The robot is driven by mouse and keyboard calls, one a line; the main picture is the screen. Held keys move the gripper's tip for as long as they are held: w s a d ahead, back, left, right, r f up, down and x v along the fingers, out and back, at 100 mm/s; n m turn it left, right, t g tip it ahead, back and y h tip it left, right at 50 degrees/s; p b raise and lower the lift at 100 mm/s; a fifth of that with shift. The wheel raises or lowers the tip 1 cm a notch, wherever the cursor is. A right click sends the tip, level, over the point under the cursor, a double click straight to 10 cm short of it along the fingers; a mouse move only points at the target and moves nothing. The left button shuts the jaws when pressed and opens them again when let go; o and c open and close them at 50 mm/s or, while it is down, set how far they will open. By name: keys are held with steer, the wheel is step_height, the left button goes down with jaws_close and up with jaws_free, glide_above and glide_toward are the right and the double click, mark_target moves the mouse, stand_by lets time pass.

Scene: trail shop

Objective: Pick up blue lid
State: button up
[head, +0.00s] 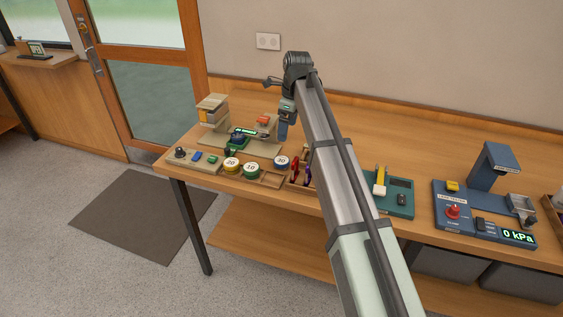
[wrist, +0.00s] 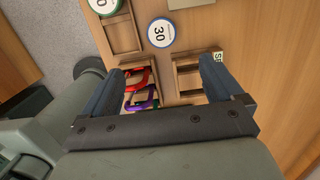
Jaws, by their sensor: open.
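The blue lid is a round white disc marked 30 with a blue rim. It lies flat on the wooden bench in the head view (head: 282,162) and near the top middle of the wrist view (wrist: 161,33). My gripper (head: 283,136) points down above the bench, behind the lid in the head picture. In the wrist view my gripper (wrist: 160,72) has its two blue-grey fingers wide apart with nothing held between them. The lid shows beyond the fingertips, apart from them.
A yellow-rimmed lid marked 20 (head: 232,164) and a green-rimmed lid marked 10 (head: 251,169) lie to the left. Red (wrist: 138,78) and purple (wrist: 141,101) carabiners lie in a wooden tray by one finger. Another wooden tray (wrist: 186,64) is between the fingers. A beige device (head: 212,108) stands behind.

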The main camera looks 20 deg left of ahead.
glide_above(282, 160)
steer(key=d, duration=0.1)
step_height(282, 160, down, 8)
steer(key=shift+s+r, duration=0.15)
steer(key=shift+r, duration=0.1)
steer(key=shift+a+f, duration=0.15)
steer(key=shift+f, duration=0.85)
steer(key=shift+a+f, duration=0.2)
steer(key=shift+f, duration=0.75)
steer(key=shift+a+f, duration=0.15)
steer(key=shift+f, duration=0.85)
steer(key=shift+c, duration=0.3)
steer(key=c, duration=1)
